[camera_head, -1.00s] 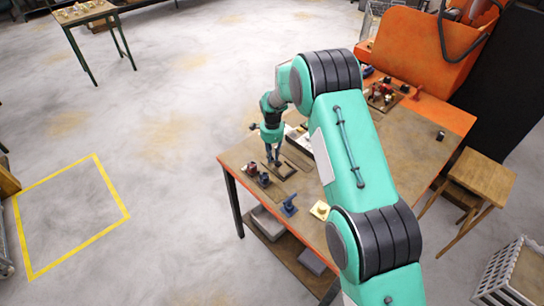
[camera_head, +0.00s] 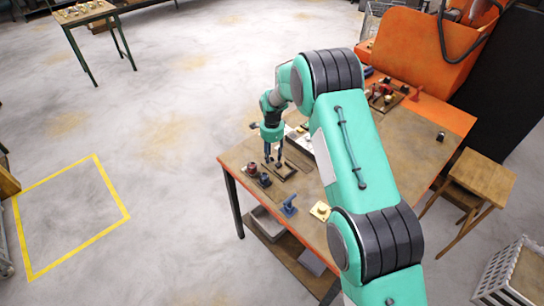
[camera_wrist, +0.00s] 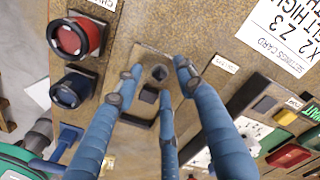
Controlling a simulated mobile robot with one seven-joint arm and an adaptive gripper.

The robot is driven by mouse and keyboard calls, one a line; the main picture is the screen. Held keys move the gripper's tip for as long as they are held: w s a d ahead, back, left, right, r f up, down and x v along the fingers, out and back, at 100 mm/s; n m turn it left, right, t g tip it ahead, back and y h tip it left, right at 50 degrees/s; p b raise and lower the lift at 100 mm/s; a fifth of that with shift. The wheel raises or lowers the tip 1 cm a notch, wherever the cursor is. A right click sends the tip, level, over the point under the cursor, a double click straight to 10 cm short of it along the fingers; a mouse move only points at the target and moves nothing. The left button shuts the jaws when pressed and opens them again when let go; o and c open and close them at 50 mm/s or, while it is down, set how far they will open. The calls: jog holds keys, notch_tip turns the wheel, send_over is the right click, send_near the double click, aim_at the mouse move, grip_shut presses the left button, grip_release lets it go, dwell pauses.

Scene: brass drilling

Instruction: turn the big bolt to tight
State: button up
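A dark bolt head (camera_wrist: 159,73), which looks like the big bolt, stands on a brown plate (camera_wrist: 140,121) in the wrist view. A smaller dark square piece (camera_wrist: 149,94) sits just below it on the same plate. My gripper (camera_wrist: 157,72) has blue fingers spread open, one left and one right of the bolt head, with a third below. A gap shows between the side fingertips and the bolt head. In the head view my gripper (camera_head: 273,159) points down over the table's near left corner, above the dark plate (camera_head: 286,171). The bolt's turn marking cannot be made out.
A red knob (camera_wrist: 73,38) and a blue knob (camera_wrist: 70,90) stand left of the plate. A printed card (camera_wrist: 284,30) and a panel with coloured buttons (camera_wrist: 290,156) lie to the right. A blue clamp-like piece (camera_head: 289,205) stands near the table's front edge (camera_head: 268,232).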

notch_tip(320, 180, up, 11)
jog(key=shift+r, duration=0.15)
dwell(0.4)
jog(key=shift+c, duration=1.4)
notch_tip(320, 180, up, 2)
jog(key=p, duration=0.6)
jog(key=shift+f, duration=0.3)
jog(key=shift+f+p, duration=0.3)
jog(key=shift+f, duration=6.45)
grip_shut()
